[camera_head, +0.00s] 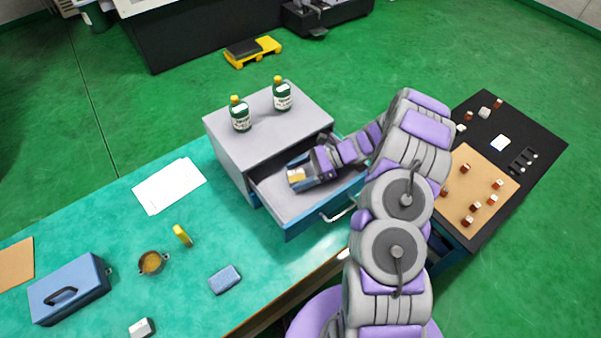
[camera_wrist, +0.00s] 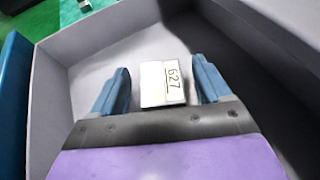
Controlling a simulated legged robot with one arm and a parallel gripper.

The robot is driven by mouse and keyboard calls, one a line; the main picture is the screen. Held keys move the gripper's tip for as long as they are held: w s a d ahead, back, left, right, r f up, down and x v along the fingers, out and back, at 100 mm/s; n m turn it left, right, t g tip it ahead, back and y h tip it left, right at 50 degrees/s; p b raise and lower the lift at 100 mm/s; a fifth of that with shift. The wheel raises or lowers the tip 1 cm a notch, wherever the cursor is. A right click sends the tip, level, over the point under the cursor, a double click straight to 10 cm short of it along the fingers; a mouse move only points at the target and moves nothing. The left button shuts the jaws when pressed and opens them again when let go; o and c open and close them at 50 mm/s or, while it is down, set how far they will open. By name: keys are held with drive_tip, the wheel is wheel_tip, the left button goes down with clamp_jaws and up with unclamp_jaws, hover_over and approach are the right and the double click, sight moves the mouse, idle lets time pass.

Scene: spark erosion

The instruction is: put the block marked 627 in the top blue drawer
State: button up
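The block marked 627 (camera_wrist: 163,84) is inside the open drawer (camera_wrist: 105,48), with its white labelled face showing in the wrist view. In the head view the block (camera_head: 296,175) shows tan and white at the end of my arm. The drawer (camera_head: 285,226) has a blue front and is pulled out of the grey cabinet (camera_head: 228,150). My gripper (camera_wrist: 160,76) is inside the drawer, with its blue fingers on either side of the block and a gap at each side. The block appears to rest on the grey drawer floor; its underside is hidden.
Two green bottles (camera_head: 241,115) (camera_head: 282,95) stand on the cabinet. The teal bench (camera_head: 200,270) holds a blue toolbox (camera_head: 70,290), papers (camera_head: 169,186), a bowl (camera_head: 151,263) and a blue-grey pad (camera_head: 225,279). A tan board (camera_head: 485,183) with several small blocks lies at right.

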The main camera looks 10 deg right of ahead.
drive_tip(key=shift+a, duration=0.35)
drive_tip(key=p+v, duration=0.2)
drive_tip(key=v, duration=1)
drive_tip(key=shift+d+r, duration=0.1)
drive_tip(key=shift+d, duration=0.05)
drive_tip(key=shift+r, duration=0.3)
drive_tip(key=s+a+r+n+g+h, duration=0.5)
drive_tip(key=s+a+r+n, duration=0.5)
drive_tip(key=s+a+r, duration=0.55)
drive_tip(key=s+d+r+n+t+h, duration=0.1)
drive_tip(key=s+n+h, duration=0.3)
drive_tip(key=s, duration=0.6)
drive_tip(key=s+d+r+n+t+h, duration=0.2)
drive_tip(key=s+d+r+n+h, duration=0.1)
drive_tip(key=s, duration=0.6)
drive_tip(key=shift+s+d+r+n+h, duration=0.2)
drive_tip(key=shift+s+d+n+h, duration=0.25)
drive_tip(key=shift+d+h, duration=0.3)
drive_tip(key=shift+w, duration=0.15)
